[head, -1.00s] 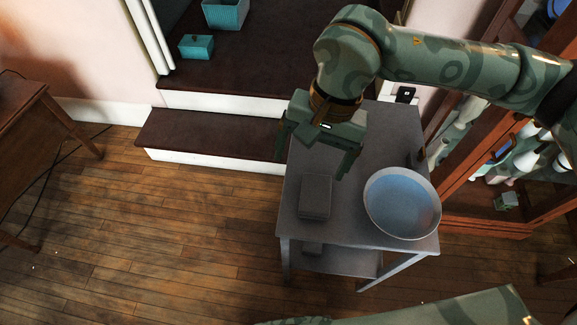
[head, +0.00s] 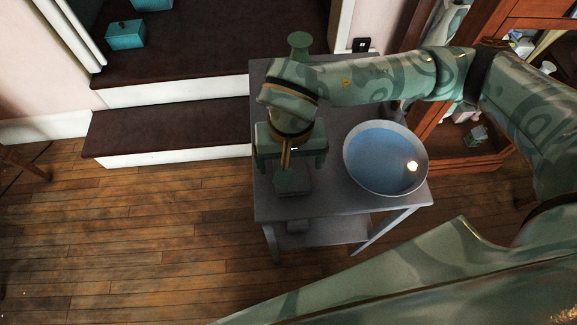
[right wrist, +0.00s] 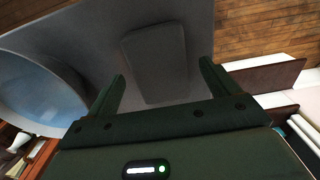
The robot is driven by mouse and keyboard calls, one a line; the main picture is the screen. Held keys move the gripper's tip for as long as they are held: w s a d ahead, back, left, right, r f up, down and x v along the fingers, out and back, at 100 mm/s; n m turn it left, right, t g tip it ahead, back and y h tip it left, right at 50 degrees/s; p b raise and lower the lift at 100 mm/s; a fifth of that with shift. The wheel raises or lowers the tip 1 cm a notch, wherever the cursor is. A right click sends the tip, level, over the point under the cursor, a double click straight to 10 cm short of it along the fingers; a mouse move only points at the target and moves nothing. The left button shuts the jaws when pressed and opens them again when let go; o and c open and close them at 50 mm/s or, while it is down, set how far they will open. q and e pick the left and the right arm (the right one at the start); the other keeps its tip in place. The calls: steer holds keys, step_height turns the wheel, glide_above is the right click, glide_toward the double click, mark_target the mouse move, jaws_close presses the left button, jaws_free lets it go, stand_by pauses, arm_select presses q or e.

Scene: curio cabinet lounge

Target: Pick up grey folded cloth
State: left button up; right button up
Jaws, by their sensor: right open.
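The grey folded cloth (head: 302,187) lies flat on the left part of a grey table (head: 275,209). In the head view my right gripper (head: 290,172) is above it and hides part of it. In the right wrist view the cloth (right wrist: 155,60) shows as a dark grey rounded block. There the open right gripper (right wrist: 162,74) has one finger towards each side of the cloth, with nothing held. The exact height gap between fingers and cloth is hard to judge. My left gripper is out of view.
A wide blue basin (head: 385,160) stands on the table just right of the cloth. A green flared object (head: 300,44) shows behind my arm at the table's back. A small grey item (head: 298,225) is on the lower shelf. A wooden cabinet (head: 470,150) stands at right, carpeted steps (head: 170,130) at left.

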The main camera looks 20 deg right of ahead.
step_height(320, 180, down, 2)
steer(key=shift+f+b, duration=0.2)
steer(key=shift+b, duration=0.1)
steer(key=shift+r, duration=0.1)
steer(key=c, duration=1.1)
